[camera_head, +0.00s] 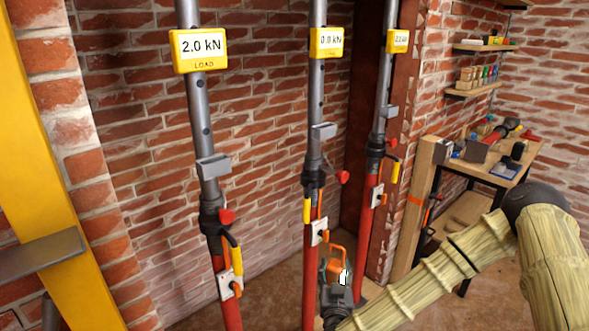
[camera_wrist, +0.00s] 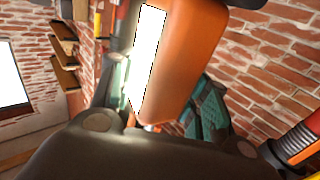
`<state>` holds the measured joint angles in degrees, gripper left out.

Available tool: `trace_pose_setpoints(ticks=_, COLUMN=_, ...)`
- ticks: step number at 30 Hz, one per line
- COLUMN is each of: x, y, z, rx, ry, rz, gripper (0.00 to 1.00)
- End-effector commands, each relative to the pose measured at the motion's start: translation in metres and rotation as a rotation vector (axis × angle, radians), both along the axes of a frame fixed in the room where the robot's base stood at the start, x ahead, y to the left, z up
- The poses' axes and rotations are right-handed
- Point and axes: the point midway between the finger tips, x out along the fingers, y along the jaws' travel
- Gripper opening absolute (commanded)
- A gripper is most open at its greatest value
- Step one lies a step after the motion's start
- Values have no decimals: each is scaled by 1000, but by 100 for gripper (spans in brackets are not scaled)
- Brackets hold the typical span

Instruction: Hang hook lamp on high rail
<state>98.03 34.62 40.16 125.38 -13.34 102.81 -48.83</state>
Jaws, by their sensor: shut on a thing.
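The hook lamp (camera_head: 341,262) is orange with a bright white panel and an orange loop at its top. It is low between the middle and right props in the head view. My gripper (camera_head: 338,288) is shut on it from below and holds it roughly upright. In the wrist view the lamp (camera_wrist: 192,62) fills the upper middle, its white panel facing left. My gripper (camera_wrist: 160,100) has a greenish finger on each side of it. The lamp's hook is out of the wrist view. I cannot make out a high rail for certain in either view.
Grey and red props stand before the brick wall: left (camera_head: 203,130), middle (camera_head: 316,130), right (camera_head: 381,110). They carry yellow load displays, red knobs and orange clips. A yellow beam (camera_head: 50,190) is at far left. A cluttered workbench (camera_head: 490,155) and shelves (camera_head: 485,47) are at right.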

Motion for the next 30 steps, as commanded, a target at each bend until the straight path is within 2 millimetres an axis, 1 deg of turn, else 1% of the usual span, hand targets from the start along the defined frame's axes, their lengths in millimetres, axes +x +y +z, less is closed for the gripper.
trace_pose_setpoints(ticks=1, x=13, y=1, z=26, rx=2, ry=-7, rz=-18, gripper=0)
trace_pose_setpoints(ticks=5, x=41, y=2, z=74, rx=3, ry=-8, rz=-67, gripper=0)
trace_pose_setpoints(ticks=9, x=67, y=3, z=128, rx=3, ry=-8, rz=-117, gripper=0)
trace_pose_setpoints(ticks=14, x=92, y=5, z=191, rx=3, ry=-7, rz=-168, gripper=0)
trace_pose_setpoints(ticks=15, x=97, y=5, z=208, rx=2, ry=-7, rz=-180, gripper=0)
trace_pose_setpoints(ticks=17, x=105, y=6, z=232, rx=3, ry=-7, rz=-198, gripper=0)
trace_pose_setpoints(ticks=18, x=109, y=7, z=249, rx=2, ry=-6, rz=-209, gripper=0)
trace_pose_setpoints(ticks=20, x=115, y=7, z=273, rx=3, ry=-7, rz=-224, gripper=0)
trace_pose_setpoints(ticks=21, x=119, y=8, z=290, rx=3, ry=-6, rz=-235, gripper=0)
trace_pose_setpoints(ticks=29, x=135, y=14, z=399, rx=3, ry=-6, rz=-285, gripper=0)
trace_pose_setpoints(ticks=30, x=137, y=15, z=417, rx=3, ry=-6, rz=-292, gripper=0)
